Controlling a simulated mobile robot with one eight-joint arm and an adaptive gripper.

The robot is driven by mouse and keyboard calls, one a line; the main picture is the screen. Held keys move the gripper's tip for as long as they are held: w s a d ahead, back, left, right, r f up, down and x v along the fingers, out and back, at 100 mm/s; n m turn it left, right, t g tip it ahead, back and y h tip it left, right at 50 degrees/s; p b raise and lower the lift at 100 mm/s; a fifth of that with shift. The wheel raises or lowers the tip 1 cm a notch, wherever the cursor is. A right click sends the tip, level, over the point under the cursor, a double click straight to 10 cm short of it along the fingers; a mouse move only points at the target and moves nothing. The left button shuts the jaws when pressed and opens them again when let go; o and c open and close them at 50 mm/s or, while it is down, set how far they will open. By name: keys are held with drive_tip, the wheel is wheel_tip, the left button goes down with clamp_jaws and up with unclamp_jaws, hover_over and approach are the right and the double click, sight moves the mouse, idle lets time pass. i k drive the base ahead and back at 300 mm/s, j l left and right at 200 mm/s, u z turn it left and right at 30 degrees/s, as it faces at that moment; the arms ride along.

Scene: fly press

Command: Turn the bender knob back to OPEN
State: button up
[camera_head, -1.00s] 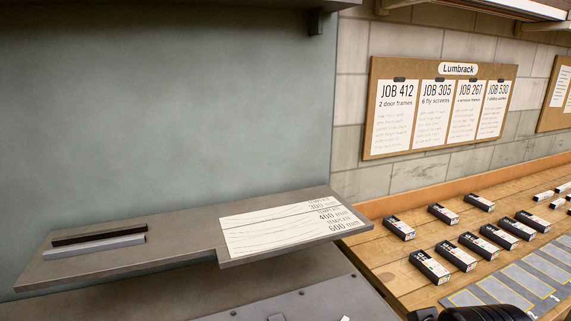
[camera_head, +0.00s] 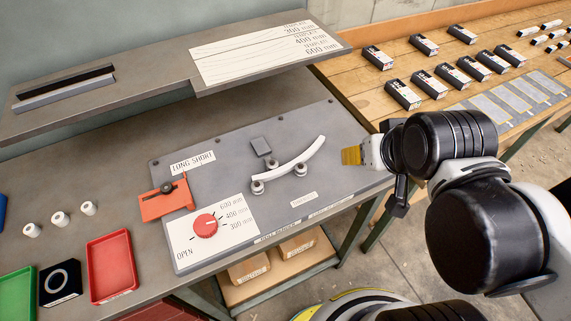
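The bender knob (camera_head: 206,225) is a round red dial on a white label plate (camera_head: 238,240) at the front of the grey bender panel. The label reads OPEN at lower left and 600, 400 and 300 mm at the right. A pale mark on the knob seems to point right, toward the mm settings, but it is too small to be sure. My gripper (camera_head: 352,155), with yellowish tips, is at the right edge of the panel, well to the right of the knob and apart from it. Its finger gap is not clear from this angle.
A white curved piece (camera_head: 296,162) lies by the rollers on the panel. An orange slide stop (camera_head: 165,198) marked LONG SHORT is just behind-left of the knob. A grey shelf (camera_head: 150,65) overhangs behind. Red (camera_head: 111,266) and green (camera_head: 16,294) trays stand at left.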

sight(205, 226)
drive_tip(key=j+u, duration=0.15)
drive_tip(key=u, duration=0.25)
drive_tip(key=j+u, duration=0.2)
drive_tip(key=u, duration=0.2)
drive_tip(key=j+u, duration=0.15)
drive_tip(key=u, duration=0.25)
drive_tip(key=k+l+u, duration=0.1)
drive_tip(key=k+l, duration=0.05)
drive_tip(key=k, duration=0.1)
